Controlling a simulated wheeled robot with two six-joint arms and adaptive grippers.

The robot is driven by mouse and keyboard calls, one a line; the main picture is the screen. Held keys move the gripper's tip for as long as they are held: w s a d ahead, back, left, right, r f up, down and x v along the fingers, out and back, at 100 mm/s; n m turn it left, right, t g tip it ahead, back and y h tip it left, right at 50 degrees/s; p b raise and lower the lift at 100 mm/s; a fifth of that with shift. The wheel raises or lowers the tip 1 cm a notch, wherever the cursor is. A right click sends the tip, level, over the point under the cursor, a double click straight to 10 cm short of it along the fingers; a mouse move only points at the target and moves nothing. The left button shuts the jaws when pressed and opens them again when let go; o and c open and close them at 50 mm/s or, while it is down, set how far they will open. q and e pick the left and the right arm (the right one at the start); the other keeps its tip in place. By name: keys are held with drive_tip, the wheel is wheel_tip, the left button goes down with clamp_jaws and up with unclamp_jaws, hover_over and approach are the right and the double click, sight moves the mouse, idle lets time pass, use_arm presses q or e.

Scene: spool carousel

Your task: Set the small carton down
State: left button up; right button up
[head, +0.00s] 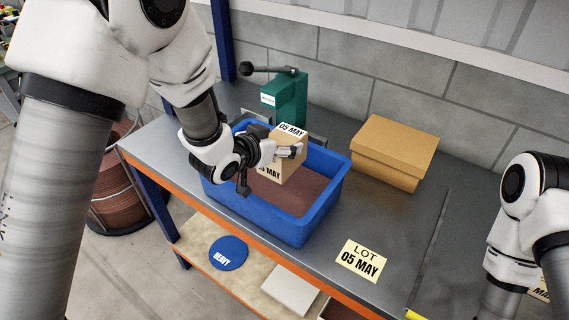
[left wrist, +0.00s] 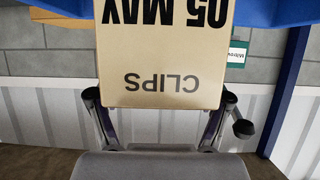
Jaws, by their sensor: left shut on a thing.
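The small carton (head: 291,172) is tan, with "05 MAY" printed on its top and side. My left gripper (head: 289,152) is shut on it and holds it upright over the blue bin (head: 262,225). The bin has a reddish-brown floor or filling; I cannot tell whether the carton touches it. In the left wrist view the carton (left wrist: 164,60) sits between the two fingers, its "CLIPS" and "05 MAY" print upside down. My right arm shows at the right edge of the head view; its gripper is out of view.
A larger lidded carton (head: 392,152) stands right of the bin. A green press (head: 288,98) with a lever stands behind it. A yellow "LOT 05 MAY" card (head: 362,261) lies near the front edge. A printed box (head: 541,290) is partly hidden at far right. Bare bench lies between bin and card.

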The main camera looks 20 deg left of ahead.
use_arm(q)
drive_tip(key=shift+s+a+f, duration=0.2)
drive_tip(key=shift+s+f, duration=0.2)
drive_tip(key=shift+f, duration=0.2)
drive_tip(key=shift+s+a+f, duration=0.15)
drive_tip(key=shift+s+f, duration=0.25)
drive_tip(key=shift+f, duration=0.2)
drive_tip(key=f, duration=0.1)
drive_tip(key=w+f, duration=0.1)
drive_tip(key=f, duration=0.1)
drive_tip(key=f+p, duration=0.1)
drive_tip(key=shift+w+d+f, duration=0.15)
drive_tip(key=shift+d+f, duration=0.2)
drive_tip(key=shift+d, duration=0.05)
drive_tip(key=shift+s+a+r, duration=0.15)
drive_tip(key=shift+s+a, duration=0.05)
drive_tip(key=shift+s, duration=0.1)
drive_tip(key=o, duration=1.3)
drive_tip(key=shift+f, duration=0.2)
drive_tip(key=shift+o, duration=1.2)
drive_tip(key=shift+w+d+f, duration=0.1)
drive_tip(key=shift+d, duration=0.05)
use_arm(e)
drive_tip(key=shift+s+r, duration=0.25)
drive_tip(key=shift+r, duration=0.35)
